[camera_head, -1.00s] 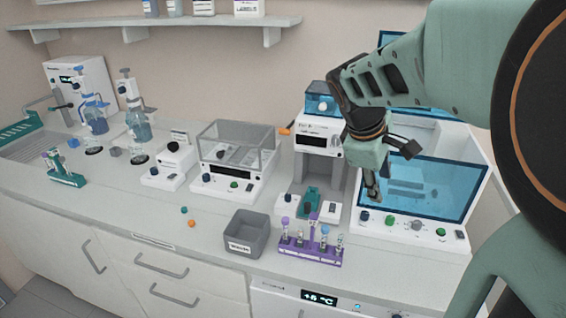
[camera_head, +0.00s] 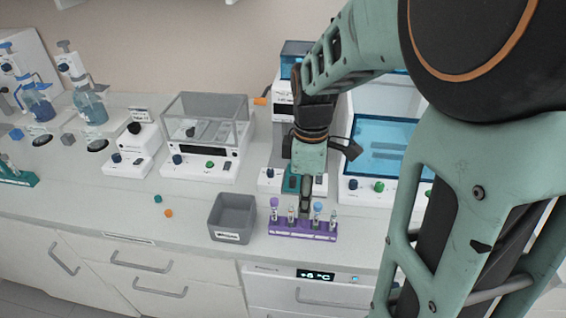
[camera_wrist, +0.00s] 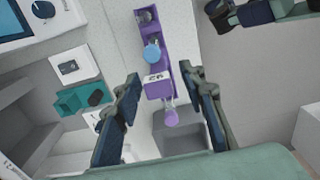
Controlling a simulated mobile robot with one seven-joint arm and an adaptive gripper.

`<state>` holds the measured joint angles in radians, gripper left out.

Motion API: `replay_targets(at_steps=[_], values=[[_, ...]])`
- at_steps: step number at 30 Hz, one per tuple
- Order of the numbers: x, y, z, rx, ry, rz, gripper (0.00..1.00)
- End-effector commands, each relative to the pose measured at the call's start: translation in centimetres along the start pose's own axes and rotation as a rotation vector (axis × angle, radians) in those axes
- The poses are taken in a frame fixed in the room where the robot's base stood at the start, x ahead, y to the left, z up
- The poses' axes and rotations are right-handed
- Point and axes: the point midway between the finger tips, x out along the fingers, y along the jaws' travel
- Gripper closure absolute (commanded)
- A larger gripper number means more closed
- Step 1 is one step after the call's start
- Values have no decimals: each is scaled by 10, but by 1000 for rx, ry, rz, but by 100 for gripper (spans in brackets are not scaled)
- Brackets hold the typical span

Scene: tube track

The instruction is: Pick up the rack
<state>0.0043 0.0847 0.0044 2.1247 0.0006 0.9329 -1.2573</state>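The purple rack (camera_head: 302,232) stands on the bench near its front edge, with several capped tubes upright in it. It also shows in the wrist view (camera_wrist: 156,88), running lengthwise between my two fingers. My gripper (camera_head: 305,209) is just over the middle of the rack in the head view. In the wrist view my gripper (camera_wrist: 160,78) is open and empty, one finger on each side of the rack. I cannot tell whether the fingertips reach down to its level. My fingers hide part of the tubes in the head view.
A grey bin (camera_head: 232,217) stands just left of the rack. Behind it are a device with a teal part (camera_head: 291,184) and a blue-windowed machine (camera_head: 385,145). A teal rack with tubes (camera_head: 17,178) is far left. The bench's front edge lies close.

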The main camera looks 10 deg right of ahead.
Motion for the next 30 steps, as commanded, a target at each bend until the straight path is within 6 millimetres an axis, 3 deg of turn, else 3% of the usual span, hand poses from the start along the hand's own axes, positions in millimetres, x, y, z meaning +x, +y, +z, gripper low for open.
replay_targets(at_steps=[12, 21, 30], values=[[50, 1, -1, 0, -1, -2, 62], [55, 2, -1, 0, 0, 1, 62], [54, 2, -1, 1, 0, 1, 94]])
